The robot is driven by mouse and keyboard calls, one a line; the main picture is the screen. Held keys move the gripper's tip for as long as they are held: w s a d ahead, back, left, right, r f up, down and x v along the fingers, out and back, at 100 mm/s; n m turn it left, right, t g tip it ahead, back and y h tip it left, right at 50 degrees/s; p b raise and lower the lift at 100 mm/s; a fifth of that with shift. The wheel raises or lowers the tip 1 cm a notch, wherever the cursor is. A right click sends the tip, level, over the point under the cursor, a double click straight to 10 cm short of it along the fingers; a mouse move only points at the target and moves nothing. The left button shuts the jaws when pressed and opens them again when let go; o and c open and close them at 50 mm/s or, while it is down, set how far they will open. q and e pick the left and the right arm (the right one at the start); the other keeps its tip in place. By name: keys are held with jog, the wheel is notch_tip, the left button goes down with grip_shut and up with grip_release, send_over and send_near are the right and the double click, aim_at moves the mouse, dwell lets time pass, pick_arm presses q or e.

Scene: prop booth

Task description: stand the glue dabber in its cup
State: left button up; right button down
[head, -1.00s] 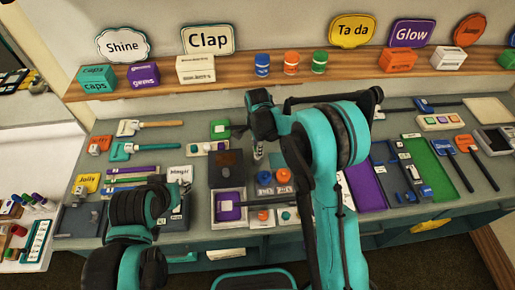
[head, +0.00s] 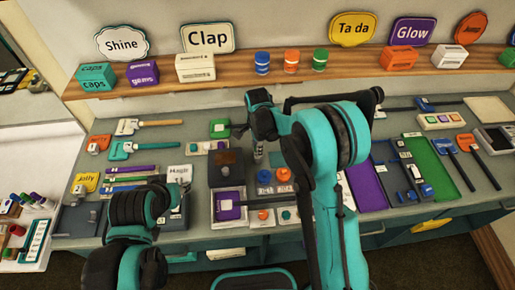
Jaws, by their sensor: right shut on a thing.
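My right gripper (head: 257,139) hangs at the end of the teal arm, above the middle of the bench. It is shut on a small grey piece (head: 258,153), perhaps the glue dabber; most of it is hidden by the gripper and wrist. Small blue cups (head: 265,177) and an orange one (head: 283,175) stand just below and right of it in the picture. I cannot tell which cup is the dabber's. The held piece appears apart from them.
Brushes (head: 150,123) lie at left, a green mat (head: 430,168) at right. The shelf (head: 220,79) behind holds boxes and jars. My right arm hides part of the bench.

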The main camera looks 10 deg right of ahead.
jog(key=shift+f, duration=0.1)
dwell(0.4)
dwell(0.3)
jog(key=c, duration=1.1)
grip_release()
jog(key=shift+r+p, duration=2.2)
jog(key=shift+r, duration=1.85)
